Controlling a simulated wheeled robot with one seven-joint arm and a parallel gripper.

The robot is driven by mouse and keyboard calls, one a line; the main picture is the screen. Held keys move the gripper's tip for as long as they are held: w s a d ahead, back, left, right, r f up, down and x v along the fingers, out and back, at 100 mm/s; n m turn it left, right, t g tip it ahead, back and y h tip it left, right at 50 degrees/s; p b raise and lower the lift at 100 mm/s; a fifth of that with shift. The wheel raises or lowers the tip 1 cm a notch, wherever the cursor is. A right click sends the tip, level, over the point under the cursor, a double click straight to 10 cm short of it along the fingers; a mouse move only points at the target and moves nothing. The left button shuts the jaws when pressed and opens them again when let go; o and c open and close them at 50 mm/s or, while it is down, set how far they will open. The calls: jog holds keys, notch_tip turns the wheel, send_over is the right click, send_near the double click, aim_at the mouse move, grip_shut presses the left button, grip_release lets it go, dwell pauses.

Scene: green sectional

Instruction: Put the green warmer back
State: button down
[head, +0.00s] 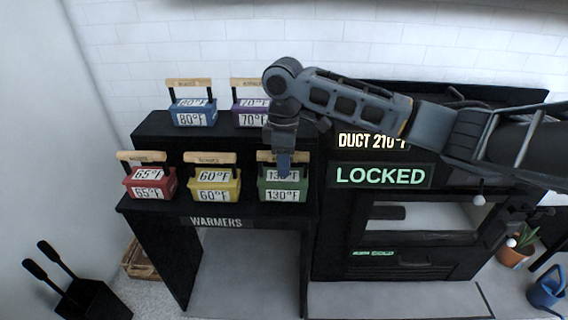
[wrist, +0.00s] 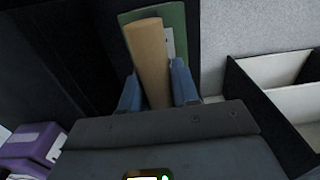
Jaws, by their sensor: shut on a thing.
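The green warmer (head: 300,186), marked 130°F, has a wooden handle on top. In the head view it appears to rest at the right end of the lower black step of the warmers rack (head: 165,212), right of the yellow warmer. My gripper (head: 284,165) reaches down from above and is shut on its wooden handle. In the wrist view the handle lies between the blue fingers of my gripper (wrist: 156,78), with the green body (wrist: 172,18) beyond it. The fingers hide part of the warmer's upper label in the head view.
The yellow warmer (head: 212,184) and red warmer (head: 149,183) stand to the left on the same step. The blue warmer (head: 193,113) and purple warmer (head: 248,112) stand on the upper step behind. A black cabinet (head: 330,240) with a "LOCKED" sign (head: 381,176) stands close on the right.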

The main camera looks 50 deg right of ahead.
jog(key=shift+f, duration=0.2)
jog(key=shift+f, duration=0.1)
jog(key=c, duration=0.8)
grip_release()
jog(key=shift+f, duration=0.1)
notch_tip(320, 180, up, 12)
jog(key=shift+r+p, duration=0.2)
jog(key=shift+p, duration=0.2)
